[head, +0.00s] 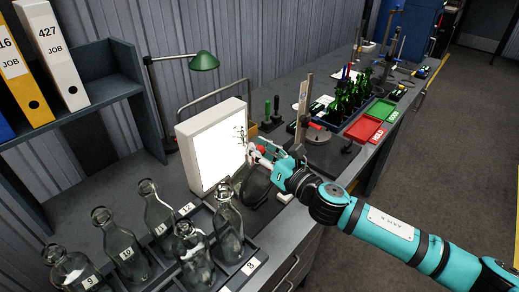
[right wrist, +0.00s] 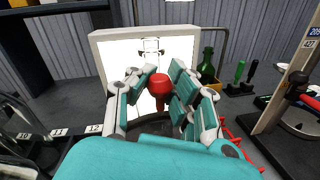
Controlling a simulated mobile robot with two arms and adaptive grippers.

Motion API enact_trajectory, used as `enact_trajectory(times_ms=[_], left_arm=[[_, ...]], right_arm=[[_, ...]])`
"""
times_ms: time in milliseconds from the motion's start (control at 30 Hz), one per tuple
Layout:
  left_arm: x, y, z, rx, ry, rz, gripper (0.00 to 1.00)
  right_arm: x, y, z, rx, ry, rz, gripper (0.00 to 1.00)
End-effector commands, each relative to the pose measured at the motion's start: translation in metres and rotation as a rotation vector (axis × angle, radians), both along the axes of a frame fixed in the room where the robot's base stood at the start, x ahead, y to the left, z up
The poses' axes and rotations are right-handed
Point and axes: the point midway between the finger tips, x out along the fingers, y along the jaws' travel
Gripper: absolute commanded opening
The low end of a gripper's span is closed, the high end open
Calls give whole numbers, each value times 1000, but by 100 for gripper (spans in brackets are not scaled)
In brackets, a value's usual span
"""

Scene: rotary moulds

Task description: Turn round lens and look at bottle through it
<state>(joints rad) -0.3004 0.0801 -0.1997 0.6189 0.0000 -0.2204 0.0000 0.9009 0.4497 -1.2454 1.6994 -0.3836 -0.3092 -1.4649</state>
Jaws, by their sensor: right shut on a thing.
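My right gripper (head: 256,152) is beside the right edge of a lit white panel (head: 205,150). In the right wrist view my right gripper (right wrist: 160,92) is shut around a red knob (right wrist: 158,88) with a red stem below it. A dark round thing (head: 256,184) sits just under the gripper; it may be the round lens, but I cannot tell. Clear glass bottles (head: 118,245) stand in a tray at the lower left. A green bottle (right wrist: 207,66) shows right of the panel in the right wrist view. My left gripper is out of view.
The tray has number labels (head: 251,266). A green lamp (head: 203,61) stands behind the panel. Upright stands, green bottles (head: 345,97), a red tray (head: 365,129) and a green tray (head: 381,110) crowd the bench to the right. A shelf with binders (head: 50,50) is at the left.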

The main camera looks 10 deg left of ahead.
Motion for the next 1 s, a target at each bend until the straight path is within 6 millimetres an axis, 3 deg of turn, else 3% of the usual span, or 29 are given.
enact_trajectory(times_ms=[1000], left_arm=[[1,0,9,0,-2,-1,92]], right_arm=[[8,-8,-6,43,86,-4,0]])
